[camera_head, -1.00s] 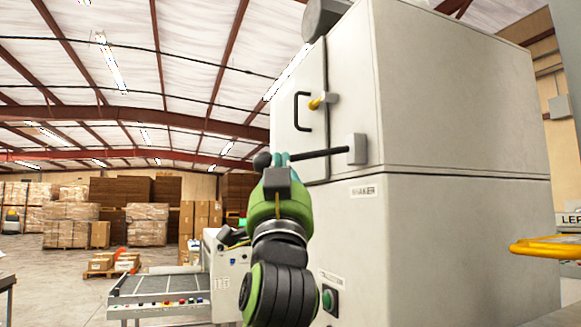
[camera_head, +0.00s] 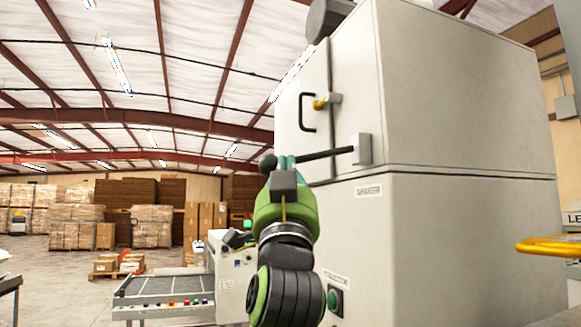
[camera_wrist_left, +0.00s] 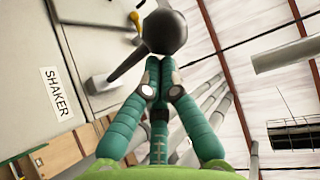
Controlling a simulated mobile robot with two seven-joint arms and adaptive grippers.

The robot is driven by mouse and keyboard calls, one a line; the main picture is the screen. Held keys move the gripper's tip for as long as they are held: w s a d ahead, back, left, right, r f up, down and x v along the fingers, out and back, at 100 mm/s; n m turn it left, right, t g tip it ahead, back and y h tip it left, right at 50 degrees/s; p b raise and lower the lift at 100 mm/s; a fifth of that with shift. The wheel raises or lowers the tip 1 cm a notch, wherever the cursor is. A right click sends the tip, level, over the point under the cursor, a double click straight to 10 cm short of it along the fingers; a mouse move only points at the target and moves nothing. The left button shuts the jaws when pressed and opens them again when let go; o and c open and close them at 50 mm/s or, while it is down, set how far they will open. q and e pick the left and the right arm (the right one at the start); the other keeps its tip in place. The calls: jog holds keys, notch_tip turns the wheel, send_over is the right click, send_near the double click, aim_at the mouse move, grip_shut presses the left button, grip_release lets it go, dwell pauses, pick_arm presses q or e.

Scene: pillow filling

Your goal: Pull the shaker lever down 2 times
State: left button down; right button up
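The shaker lever (camera_head: 325,154) is a black rod with a round knob (camera_head: 267,163). It sticks out from a grey bracket on the tall pale shaker cabinet (camera_head: 450,100), nearly level and tipped slightly down toward the knob. My left gripper (camera_head: 284,162) is at the lever's free end, beside the knob. The exact contact is partly hidden. The SHAKER label (camera_wrist_left: 56,92) shows beside the lever there. My right gripper is out of view.
The cabinet has a door handle (camera_head: 306,112) with a yellow latch (camera_head: 320,103) above the lever and a green button (camera_head: 334,301) low on its front. A conveyor (camera_head: 165,288) stands at the lower left. A yellow bar (camera_head: 548,246) is at the right edge.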

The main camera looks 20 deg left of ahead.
pick_arm(q)
jog(key=shift+w+a+f, duration=0.25)
jog(key=shift+a, duration=0.1)
dwell(0.5)
jog(key=v, duration=1.2)
jog(key=shift+s+d+r, duration=0.2)
jog(key=shift+s+d, duration=0.05)
jog(key=shift+d, duration=0.05)
jog(key=shift+d, duration=0.1)
